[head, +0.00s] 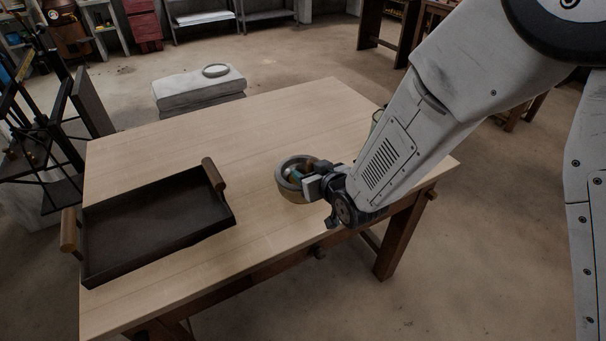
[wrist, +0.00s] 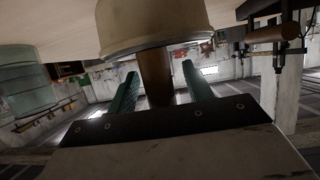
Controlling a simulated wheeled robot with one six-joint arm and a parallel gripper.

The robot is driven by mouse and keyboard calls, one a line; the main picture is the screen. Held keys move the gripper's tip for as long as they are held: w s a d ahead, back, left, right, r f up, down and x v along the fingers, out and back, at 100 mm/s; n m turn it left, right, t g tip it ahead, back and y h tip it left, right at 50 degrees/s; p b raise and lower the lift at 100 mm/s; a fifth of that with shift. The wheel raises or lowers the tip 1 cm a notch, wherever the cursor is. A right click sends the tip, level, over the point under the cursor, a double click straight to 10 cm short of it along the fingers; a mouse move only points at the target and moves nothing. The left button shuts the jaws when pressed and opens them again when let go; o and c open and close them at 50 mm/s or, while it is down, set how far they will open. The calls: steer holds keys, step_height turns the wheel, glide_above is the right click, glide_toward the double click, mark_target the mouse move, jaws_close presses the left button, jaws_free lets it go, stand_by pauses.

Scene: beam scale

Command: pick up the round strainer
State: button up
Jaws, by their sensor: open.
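The round strainer (head: 290,194), a brass-coloured bowl with a grey rim, sits on the wooden table right of the middle. In the wrist view its pale bowl (wrist: 150,25) fills the top centre, and a brown handle (wrist: 155,75) runs from it toward my palm. My gripper (head: 308,182) is at the strainer's right side, low over the table. In the wrist view my gripper (wrist: 159,72) is open, with one teal finger on each side of the handle and visible gaps between. The head view hides most of the handle behind my gripper.
A dark tray (head: 150,226) with wooden end handles lies on the left of the table (head: 200,140). A greenish glass-like thing (head: 378,117) is partly hidden behind my arm. A grey block (head: 199,90) with a round dish stands beyond the table. The table's back middle is clear.

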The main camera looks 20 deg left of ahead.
steer(key=shift+w+a+f, duration=0.15)
steer(key=shift+w+a, duration=0.15)
steer(key=shift+c, duration=0.3)
jaws_close()
